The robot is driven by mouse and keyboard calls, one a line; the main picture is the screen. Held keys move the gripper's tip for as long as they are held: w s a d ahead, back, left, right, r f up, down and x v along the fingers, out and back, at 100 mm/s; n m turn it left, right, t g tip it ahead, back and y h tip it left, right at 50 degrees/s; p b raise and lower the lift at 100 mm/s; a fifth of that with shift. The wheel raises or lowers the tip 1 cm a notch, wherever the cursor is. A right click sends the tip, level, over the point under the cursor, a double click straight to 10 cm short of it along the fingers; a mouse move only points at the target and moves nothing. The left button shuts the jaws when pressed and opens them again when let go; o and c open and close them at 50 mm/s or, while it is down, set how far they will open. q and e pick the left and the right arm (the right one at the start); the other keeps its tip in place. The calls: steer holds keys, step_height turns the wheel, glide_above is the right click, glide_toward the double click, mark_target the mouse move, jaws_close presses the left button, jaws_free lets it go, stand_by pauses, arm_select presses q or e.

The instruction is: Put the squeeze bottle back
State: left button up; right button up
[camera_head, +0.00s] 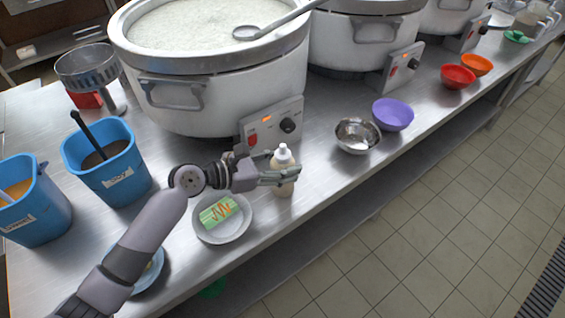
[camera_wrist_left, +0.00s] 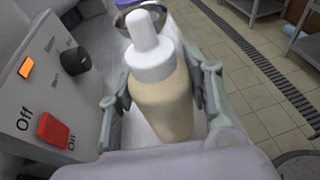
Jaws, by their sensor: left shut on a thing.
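The squeeze bottle (camera_head: 283,174) has a white cap and a cream-coloured body. It is upright, at the counter just in front of the nearest stockpot's control box. My left gripper (camera_head: 278,176) is shut on it, with one finger on each side. In the left wrist view the bottle (camera_wrist_left: 163,98) fills the middle, between the fingers of the gripper (camera_wrist_left: 160,105). I cannot tell whether its base touches the counter. My right gripper is not in view.
A plate (camera_head: 222,232) with a green item with red zigzag sauce lies left of the bottle. A metal bowl (camera_head: 357,137) and a purple bowl (camera_head: 393,114) stand to the right. The large stockpot (camera_head: 215,90) is behind. Blue containers (camera_head: 107,163) stand at left. Counter between bottle and metal bowl is clear.

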arm_select(q)
steer(key=o, duration=0.8)
steer(key=shift+r, duration=0.15)
steer(key=shift+b+v, duration=0.35)
steer(key=shift+v, duration=5.7)
